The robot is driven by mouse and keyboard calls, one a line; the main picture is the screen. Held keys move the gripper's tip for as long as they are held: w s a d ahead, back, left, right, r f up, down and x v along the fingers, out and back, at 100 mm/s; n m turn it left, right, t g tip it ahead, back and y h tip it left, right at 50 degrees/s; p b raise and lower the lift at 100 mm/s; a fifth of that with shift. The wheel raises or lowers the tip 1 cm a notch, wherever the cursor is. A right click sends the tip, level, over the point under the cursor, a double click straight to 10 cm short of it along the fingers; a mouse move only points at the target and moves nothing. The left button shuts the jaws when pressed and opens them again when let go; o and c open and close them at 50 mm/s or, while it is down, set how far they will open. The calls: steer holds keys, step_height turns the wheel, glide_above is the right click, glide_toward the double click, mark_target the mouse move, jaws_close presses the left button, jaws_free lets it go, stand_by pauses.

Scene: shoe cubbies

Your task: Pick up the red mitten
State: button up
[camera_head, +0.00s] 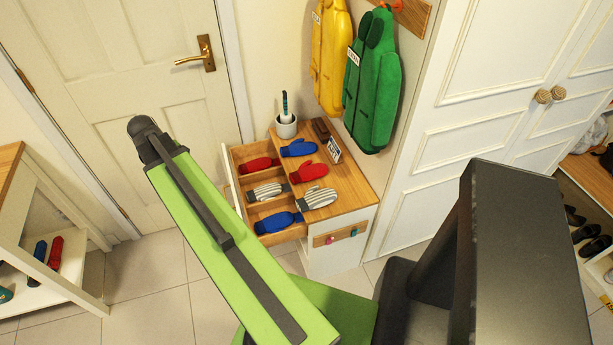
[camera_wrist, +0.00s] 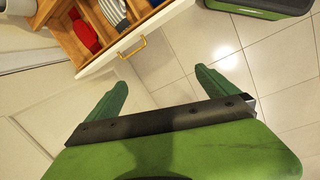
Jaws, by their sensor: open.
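A red mitten (camera_head: 309,172) lies on the wooden top of the small cabinet, between a blue mitten (camera_head: 298,147) and a grey-striped mitten (camera_head: 318,197). Another red mitten (camera_head: 259,164) lies in a compartment of the open drawer (camera_head: 233,188), with a striped mitten (camera_head: 266,192) and a blue mitten (camera_head: 277,222) in other compartments.
A brass handle (camera_wrist: 132,47) sits on the drawer's white front. A cup (camera_head: 286,126) and a small sign (camera_head: 334,149) stand on the cabinet top. Yellow and green garments (camera_head: 371,85) hang above. A white shelf (camera_head: 40,270) stands left. Tiled floor is clear before the cabinet.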

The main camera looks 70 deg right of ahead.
steer(key=s+d+f+n+g+b, duration=0.1)
steer(key=s+d, duration=0.5)
steer(key=d, duration=0.3)
steer(key=s+d+f+n+b, duration=0.1)
steer(key=s+d, duration=0.4)
steer(key=d, duration=0.4)
steer(key=n+g+h, duration=0.1)
steer(key=n+g, duration=0.1)
steer(key=n, duration=0.1)
glide_toward(307, 169)
steer(key=b+x, duration=0.1)
steer(key=b, duration=0.5)
steer(key=b+x, duration=0.2)
steer(key=b, duration=0.4)
steer(key=shift+s+f, duration=0.25)
steer(key=shift+s, duration=0.05)
steer(key=shift+s+d+f, duration=0.1)
steer(key=shift+d+f, duration=0.05)
steer(key=b+x, duration=0.5)
steer(key=shift+d+f, duration=0.1)
steer(key=c, duration=1.2)
steer(key=shift+o, duration=0.2)
